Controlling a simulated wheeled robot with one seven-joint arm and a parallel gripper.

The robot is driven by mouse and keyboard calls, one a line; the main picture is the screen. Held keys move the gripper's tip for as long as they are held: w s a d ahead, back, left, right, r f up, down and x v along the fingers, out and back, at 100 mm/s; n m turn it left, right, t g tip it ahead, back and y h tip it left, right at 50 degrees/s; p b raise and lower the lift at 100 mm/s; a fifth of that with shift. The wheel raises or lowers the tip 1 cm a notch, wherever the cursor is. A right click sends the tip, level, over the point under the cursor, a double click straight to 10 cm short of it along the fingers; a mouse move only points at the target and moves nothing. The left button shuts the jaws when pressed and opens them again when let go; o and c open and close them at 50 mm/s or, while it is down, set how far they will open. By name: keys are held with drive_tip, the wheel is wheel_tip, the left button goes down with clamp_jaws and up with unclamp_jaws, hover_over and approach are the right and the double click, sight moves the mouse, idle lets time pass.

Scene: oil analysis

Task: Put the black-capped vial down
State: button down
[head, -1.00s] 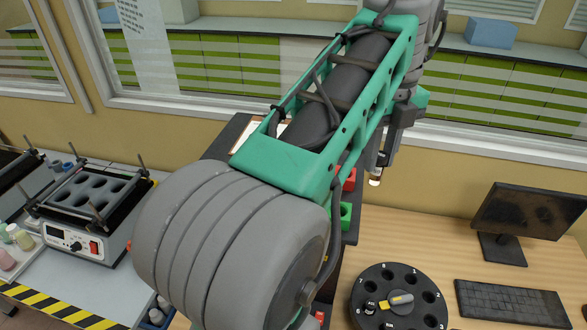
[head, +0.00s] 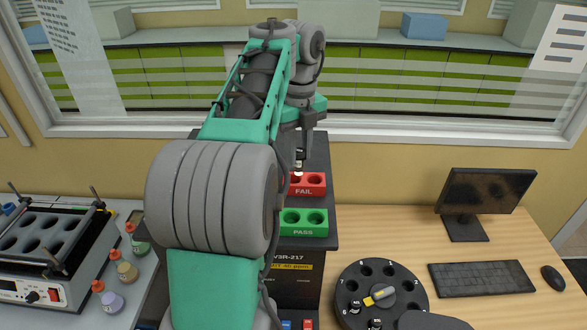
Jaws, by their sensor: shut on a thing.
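The black-capped vial (head: 299,163) hangs upright under my gripper (head: 300,146) in the head view. My gripper is shut on it near its top, and it looks small at this distance. The vial is in line with the left part of the red FAIL rack (head: 318,191). I cannot tell whether its lower end is above the rack, behind it or in a hole. The green PASS rack (head: 303,229) stands in front of the red one. My arm hides the left side of both racks.
The racks stand on a dark machine top (head: 327,150). A round black numbered carousel (head: 412,312) with black-capped vials is at front right. A monitor (head: 487,200) and keyboard (head: 482,279) stand on the wooden desk. A shaker (head: 18,291) and several bottles are at left.

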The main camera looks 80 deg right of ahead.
drive_tip(key=f, duration=0.1)
drive_tip(key=w+d+f+b, duration=0.1)
drive_tip(key=d+f, duration=0.1)
drive_tip(key=shift+w+d+f+b, duration=0.15)
drive_tip(key=shift+w+f+b, duration=0.15)
drive_tip(key=shift+w+f, duration=0.1)
wheel_tip(320, 180, down, 3)
drive_tip(key=b, duration=0.3)
drive_tip(key=shift+r, duration=0.1)
drive_tip(key=c, duration=1.2)
unclamp_jaws()
